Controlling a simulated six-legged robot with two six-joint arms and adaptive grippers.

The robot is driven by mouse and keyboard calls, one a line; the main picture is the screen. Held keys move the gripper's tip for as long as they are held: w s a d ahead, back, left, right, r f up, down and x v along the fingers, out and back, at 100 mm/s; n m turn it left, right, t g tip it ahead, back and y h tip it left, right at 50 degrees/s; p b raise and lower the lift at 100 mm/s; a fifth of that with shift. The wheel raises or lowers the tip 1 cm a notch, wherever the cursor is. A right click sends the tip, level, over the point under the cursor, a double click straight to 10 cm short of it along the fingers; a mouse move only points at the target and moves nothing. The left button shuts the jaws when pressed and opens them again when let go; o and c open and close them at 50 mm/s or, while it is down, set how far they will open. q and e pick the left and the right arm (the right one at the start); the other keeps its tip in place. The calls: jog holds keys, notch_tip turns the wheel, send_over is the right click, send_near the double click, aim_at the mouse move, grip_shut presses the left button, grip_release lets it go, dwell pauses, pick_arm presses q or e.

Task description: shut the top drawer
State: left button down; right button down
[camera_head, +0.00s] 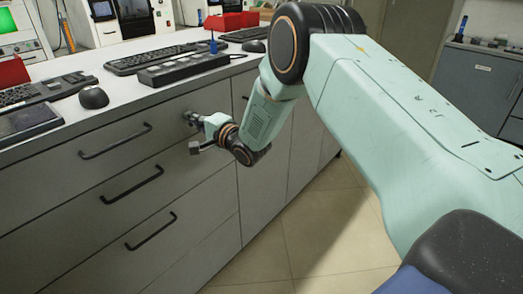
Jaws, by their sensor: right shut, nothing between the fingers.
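The top drawer (62,167) is the upper grey front of the cabinet under the white worktop, with a black bar handle (115,141). Its front looks about flush with the fronts below, and I see no clear gap; whether it is fully shut I cannot tell. My right gripper (193,131) is at the right end of this drawer front, right of the handle and apart from it. It is shut and empty. Whether it touches the front is unclear. My left gripper is not in view.
Two lower drawers with black handles (132,186) (151,232) look closed. The worktop carries keyboards (150,60), a mouse (93,97), a black button box (183,69) and red bins (231,20). Tiled floor (335,225) is free right of the cabinet. Another grey cabinet (475,85) stands far right.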

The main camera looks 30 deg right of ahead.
jog(key=shift+w+d+r, duration=0.1)
jog(key=shift+d+r, duration=0.05)
jog(key=shift+r, duration=0.1)
dwell(0.7)
